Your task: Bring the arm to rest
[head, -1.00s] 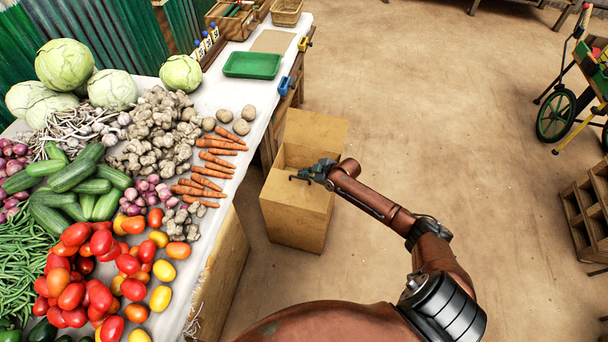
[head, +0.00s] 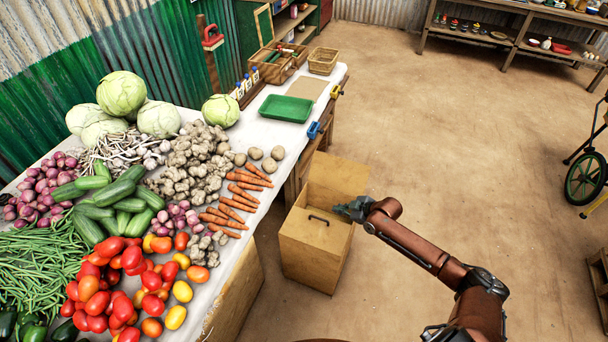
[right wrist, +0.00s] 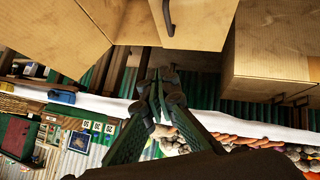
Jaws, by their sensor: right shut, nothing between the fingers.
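My right arm reaches in from the bottom right in the head view. Its gripper (head: 345,210) is shut and empty, just right of the dark handle (head: 319,219) of a wooden drawer (head: 312,256), apparently clear of it. In the right wrist view the closed fingers (right wrist: 160,78) point up the picture, with the handle (right wrist: 168,18) beyond their tips. The drawer stands open below the table's right side, and the part of its inside that shows looks empty. My left gripper is in neither view.
The white-topped table (head: 226,262) on the left bears tomatoes, carrots, cucumbers and cabbages. A green tray (head: 286,108) and a wicker basket (head: 323,61) stand towards its far end. Open floor (head: 450,150) lies right of the drawer. A green-wheeled cart (head: 584,180) stands at the right edge.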

